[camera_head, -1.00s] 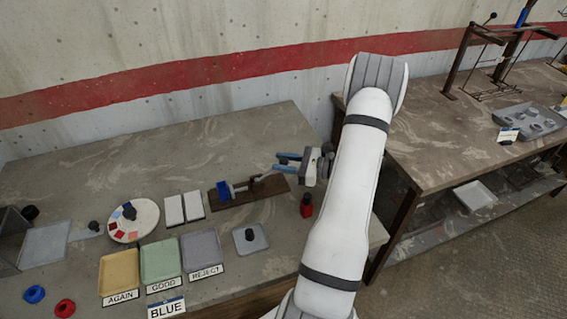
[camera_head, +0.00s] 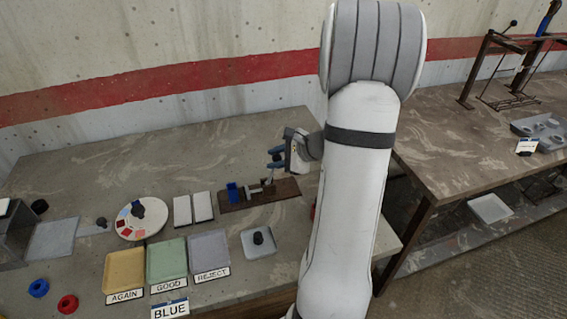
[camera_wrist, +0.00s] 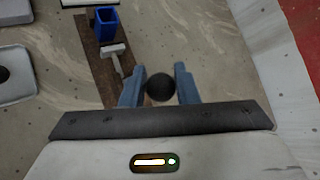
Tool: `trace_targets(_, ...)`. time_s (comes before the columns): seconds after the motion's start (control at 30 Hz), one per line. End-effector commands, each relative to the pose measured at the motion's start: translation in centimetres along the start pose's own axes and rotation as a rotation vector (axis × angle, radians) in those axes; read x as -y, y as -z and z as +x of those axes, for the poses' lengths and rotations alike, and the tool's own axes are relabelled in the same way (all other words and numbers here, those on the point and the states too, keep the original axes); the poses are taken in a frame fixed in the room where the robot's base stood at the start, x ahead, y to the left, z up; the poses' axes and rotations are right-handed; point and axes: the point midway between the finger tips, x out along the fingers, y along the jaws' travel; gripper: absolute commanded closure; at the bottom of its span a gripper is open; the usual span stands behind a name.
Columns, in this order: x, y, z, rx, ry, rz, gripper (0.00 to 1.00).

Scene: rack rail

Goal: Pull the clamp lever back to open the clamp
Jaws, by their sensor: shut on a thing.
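The clamp sits on a dark wooden board (camera_head: 232,202) on the grey bench, with a blue block-shaped part (camera_head: 233,192) at its left end. In the wrist view the blue part (camera_wrist: 106,24) and a pale metal clamp arm (camera_wrist: 115,58) show on the board. My gripper (camera_head: 273,158) is above the board's right part. In the wrist view my gripper (camera_wrist: 159,88) is shut on the lever's round black knob (camera_wrist: 159,87), between its two blue fingers. The rest of the lever is largely hidden below the knob.
Yellow (camera_head: 124,270), green (camera_head: 167,259) and grey (camera_head: 208,250) trays lie in front. A grey plate with a black knob (camera_head: 258,243) is nearer. Bench behind the board is clear.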

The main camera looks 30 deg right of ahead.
Motion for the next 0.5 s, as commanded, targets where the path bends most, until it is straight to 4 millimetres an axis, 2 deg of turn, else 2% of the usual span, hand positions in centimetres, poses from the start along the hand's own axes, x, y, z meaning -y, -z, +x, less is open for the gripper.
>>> trace_targets(0.2, -0.4, -1.1, 0.8, -0.121, -0.017, -0.086, 1.0)
trace_targets(0.5, -0.7, -1.9, 1.4, -0.211, -0.03, -0.145, 1.0)
